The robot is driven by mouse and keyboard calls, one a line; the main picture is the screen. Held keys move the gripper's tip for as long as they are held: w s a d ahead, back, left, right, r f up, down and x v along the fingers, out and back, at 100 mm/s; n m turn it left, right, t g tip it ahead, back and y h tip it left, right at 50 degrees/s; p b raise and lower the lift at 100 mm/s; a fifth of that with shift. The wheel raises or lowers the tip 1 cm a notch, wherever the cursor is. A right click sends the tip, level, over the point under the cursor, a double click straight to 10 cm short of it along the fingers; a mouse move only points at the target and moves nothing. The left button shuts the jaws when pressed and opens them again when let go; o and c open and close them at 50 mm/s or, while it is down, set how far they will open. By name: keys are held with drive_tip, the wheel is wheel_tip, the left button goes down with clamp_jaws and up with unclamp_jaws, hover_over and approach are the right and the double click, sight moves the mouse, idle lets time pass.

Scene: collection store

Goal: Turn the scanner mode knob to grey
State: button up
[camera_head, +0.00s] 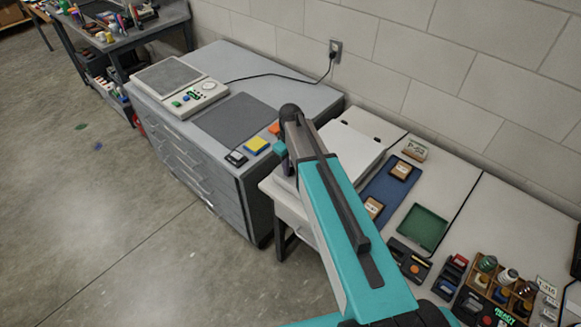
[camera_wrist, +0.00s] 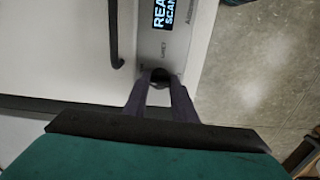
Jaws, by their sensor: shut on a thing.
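In the wrist view the scanner's grey control strip (camera_wrist: 177,50) carries a lit display (camera_wrist: 164,12) with partly cut-off text reading "REA" and "SCAN". Below the display is a small dark mode knob (camera_wrist: 160,75). My gripper (camera_wrist: 161,83) has its two dark fingers on either side of the knob and is shut on it. Small labels stand above and left of the knob, too small to read surely. The knob's pointer is hidden, so its setting cannot be told. In the head view the pale scanner (camera_head: 352,148) is partly behind my arm; the fingertips are hidden there.
A black handle (camera_wrist: 116,35) lies left of the strip in the wrist view. In the head view a grey drawer cabinet (camera_head: 215,165) stands left of the scanner. A blue mat (camera_head: 380,197), a green tray (camera_head: 423,228) and a bottle rack (camera_head: 500,285) are on the right.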

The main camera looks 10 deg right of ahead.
drive_tip(key=m+b, duration=0.2)
drive_tip(key=m, duration=0.1)
drive_tip(key=shift+w+f+m+b, duration=0.1)
drive_tip(key=shift+m+b, duration=0.2)
drive_tip(key=shift+b, duration=0.05)
drive_tip(key=m+b, duration=0.2)
drive_tip(key=m, duration=0.3)
drive_tip(key=shift+b, duration=0.3)
drive_tip(key=m+b, duration=0.1)
drive_tip(key=m, duration=0.3)
drive_tip(key=shift+m, duration=0.3)
drive_tip(key=m+b, duration=0.1)
drive_tip(key=m, duration=0.3)
drive_tip(key=shift+r, duration=0.2)
drive_tip(key=o, duration=0.8)
drive_tip(key=shift+c, duration=0.2)
drive_tip(key=shift+b, duration=0.3)
